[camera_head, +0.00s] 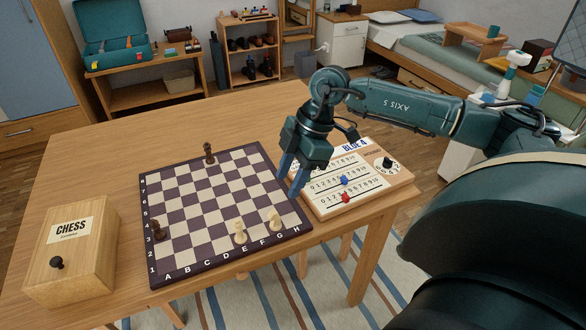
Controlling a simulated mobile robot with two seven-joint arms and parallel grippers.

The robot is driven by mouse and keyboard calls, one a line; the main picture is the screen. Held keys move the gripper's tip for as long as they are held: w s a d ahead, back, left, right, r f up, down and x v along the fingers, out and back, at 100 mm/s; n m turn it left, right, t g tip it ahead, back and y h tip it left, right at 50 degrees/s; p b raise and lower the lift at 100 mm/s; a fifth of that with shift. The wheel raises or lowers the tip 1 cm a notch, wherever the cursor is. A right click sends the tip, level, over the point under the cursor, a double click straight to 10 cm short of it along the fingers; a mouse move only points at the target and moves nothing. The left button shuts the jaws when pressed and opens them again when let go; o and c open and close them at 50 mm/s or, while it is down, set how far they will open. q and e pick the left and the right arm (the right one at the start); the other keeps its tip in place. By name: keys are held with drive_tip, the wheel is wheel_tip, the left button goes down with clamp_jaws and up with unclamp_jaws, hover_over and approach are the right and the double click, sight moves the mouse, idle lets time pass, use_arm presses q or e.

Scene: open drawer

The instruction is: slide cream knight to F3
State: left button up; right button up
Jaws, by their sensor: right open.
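The cream knight (275,220) stands upright near the front right of the dark-framed chessboard (232,253), on what looks like G1. A cream king (240,232) stands to its left, around E1. F3 lies behind and a little left of the knight and looks empty. My right gripper (288,187) is open and empty, pointing down over the board's right edge, behind and slightly right of the knight and apart from it. My left gripper is not in view.
A dark king (209,154) stands at the board's back, and another dark piece (158,231) at its left edge. A wooden chess box (75,255) sits left. A white counting board (350,178) with sliders lies right of the chessboard. The table (90,170) behind is clear.

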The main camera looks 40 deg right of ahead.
sight(275, 211)
drive_tip(key=x, duration=1.1)
drive_tip(key=shift+w+a+f, duration=0.1)
drive_tip(key=shift+a+f, duration=0.15)
drive_tip(key=shift+f, duration=0.1)
clamp_jaws()
